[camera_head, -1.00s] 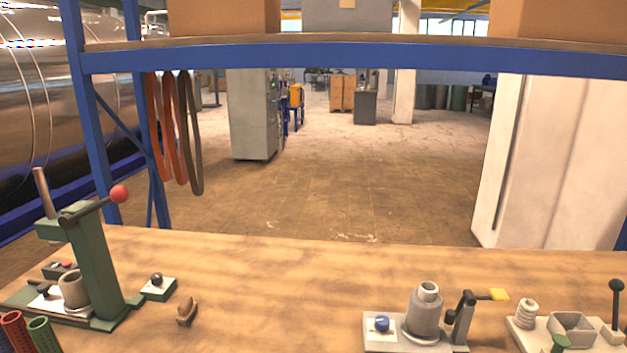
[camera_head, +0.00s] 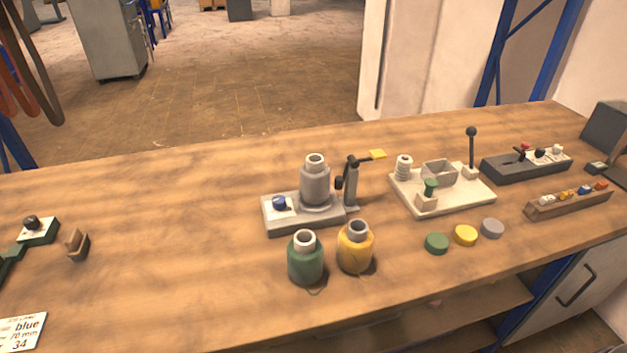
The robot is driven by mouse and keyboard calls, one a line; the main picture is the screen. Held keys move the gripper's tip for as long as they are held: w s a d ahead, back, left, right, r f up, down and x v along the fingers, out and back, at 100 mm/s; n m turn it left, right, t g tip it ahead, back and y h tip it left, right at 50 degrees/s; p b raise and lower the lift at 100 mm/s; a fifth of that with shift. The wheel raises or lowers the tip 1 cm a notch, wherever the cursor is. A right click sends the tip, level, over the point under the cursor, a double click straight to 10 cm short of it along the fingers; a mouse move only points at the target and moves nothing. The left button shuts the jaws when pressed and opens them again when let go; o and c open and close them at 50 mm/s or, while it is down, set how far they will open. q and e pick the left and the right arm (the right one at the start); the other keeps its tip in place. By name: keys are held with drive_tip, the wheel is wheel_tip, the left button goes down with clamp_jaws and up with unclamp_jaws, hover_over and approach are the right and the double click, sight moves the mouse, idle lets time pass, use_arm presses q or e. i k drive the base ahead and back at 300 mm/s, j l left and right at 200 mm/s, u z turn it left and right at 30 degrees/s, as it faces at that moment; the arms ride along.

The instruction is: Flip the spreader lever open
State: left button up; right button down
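Two levers show on the wooden bench, and I cannot tell for sure which is the spreader lever. A black-knobbed lever (camera_head: 471,148) stands upright at the back right of a cream base plate (camera_head: 455,205). That plate also carries a ribbed white spool (camera_head: 403,167), a grey open box (camera_head: 438,172) and a green knobbed part (camera_head: 429,192). To its left, a dark post with a yellow-tipped lever (camera_head: 377,154) stands beside a grey bottle-shaped part (camera_head: 315,182) on a grey base (camera_head: 270,218). The yellow tip points right. Neither of my grippers is in view.
A green bottle (camera_head: 305,262) and a yellow bottle (camera_head: 355,250) stand in front of the grey base. Green (camera_head: 436,244), yellow (camera_head: 466,235) and grey (camera_head: 492,228) discs lie near the front edge. A dark tray (camera_head: 527,167) stands at right. The bench's left middle is clear.

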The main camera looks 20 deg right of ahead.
sight(472, 131)
drive_tip(key=z, duration=1.55)
drive_tip(key=u, duration=0.1)
